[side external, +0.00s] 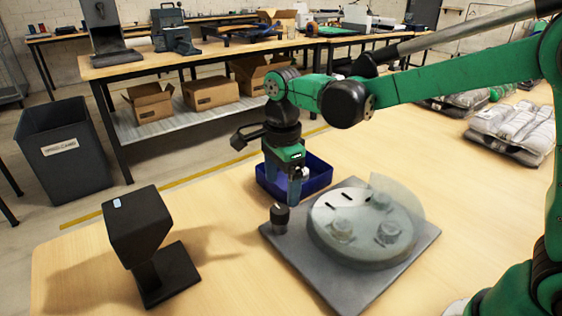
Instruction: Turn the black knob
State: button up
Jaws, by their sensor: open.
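The black knob (279,218) stands upright near the left corner of a grey base plate (308,270). On the plate is a round grey disc (365,258) with dark slots and several round fittings, partly behind a clear curved cover (402,205). My gripper (283,188) points down just above and behind the knob. It is open, with nothing seen between its fingers. It looks apart from the knob, though the exact gap is hard to tell from this angle.
A blue bin (318,177) sits right behind my gripper. A black stand-mounted device (137,228) is at the left of the wooden table (225,285). Packed grey garments (520,128) lie at the far right. The table's front middle is clear.

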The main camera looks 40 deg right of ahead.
aim_at(280, 209)
jog(key=shift+w+a+f, duration=0.1)
jog(key=shift+f, duration=2.85)
jog(key=shift+c, duration=0.3)
grip_shut()
